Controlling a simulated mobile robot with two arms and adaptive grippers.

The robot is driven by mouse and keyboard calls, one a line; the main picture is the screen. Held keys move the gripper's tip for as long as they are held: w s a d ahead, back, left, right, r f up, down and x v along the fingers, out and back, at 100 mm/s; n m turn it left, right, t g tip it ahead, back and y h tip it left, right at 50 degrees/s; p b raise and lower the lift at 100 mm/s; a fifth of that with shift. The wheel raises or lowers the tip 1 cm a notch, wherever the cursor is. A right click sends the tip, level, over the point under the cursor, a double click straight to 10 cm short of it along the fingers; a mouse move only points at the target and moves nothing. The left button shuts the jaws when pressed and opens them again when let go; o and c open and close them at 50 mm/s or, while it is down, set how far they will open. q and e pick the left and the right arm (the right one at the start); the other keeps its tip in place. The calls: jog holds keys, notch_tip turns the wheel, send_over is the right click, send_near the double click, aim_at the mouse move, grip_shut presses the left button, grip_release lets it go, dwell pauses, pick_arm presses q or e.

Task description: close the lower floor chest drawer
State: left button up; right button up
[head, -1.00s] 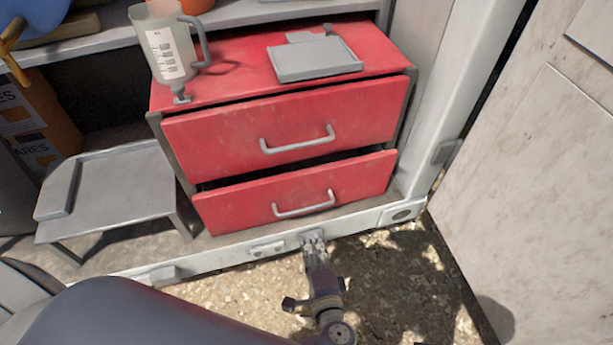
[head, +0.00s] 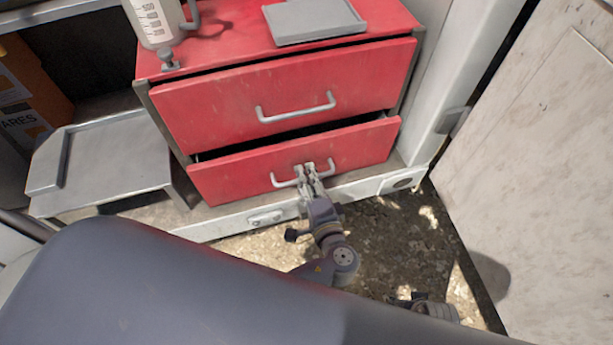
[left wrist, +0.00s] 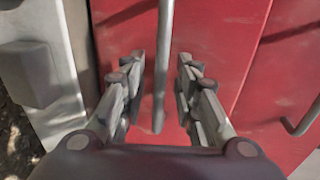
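The red floor chest has two drawers with grey bar handles. The lower drawer (head: 235,178) stands out a little, with a dark gap along its top edge. My left gripper (head: 310,168) is at its front, over the lower handle (head: 283,183). In the left wrist view the lower handle (left wrist: 162,70) runs between the two spread fingers of the gripper (left wrist: 161,58), with room on both sides. The fingers are open, and the tips are close to the red drawer front (left wrist: 225,45).
The upper drawer (head: 230,100) also shows a dark gap along its top. A grey tray (head: 312,20) and a measuring jug (head: 155,20) stand on the chest. A low grey step (head: 115,160) is at left, a pale panel (head: 540,160) at right.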

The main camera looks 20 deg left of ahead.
aim_at(301, 163)
pick_arm(q)
jog(key=shift+w+a, duration=0.15)
jog(key=shift+w, duration=0.1)
pick_arm(e)
jog(key=shift+w+r, duration=0.15)
pick_arm(q)
grip_shut()
pick_arm(e)
jog(key=shift+s, duration=0.25)
pick_arm(q)
jog(key=x, duration=0.4)
jog(key=shift+r, duration=0.35)
jog(key=shift+w+a, duration=0.15)
jog(key=shift+w, duration=0.15)
grip_release()
pick_arm(e)
jog(key=shift+w+r, duration=0.1)
jog(key=shift+r, duration=0.15)
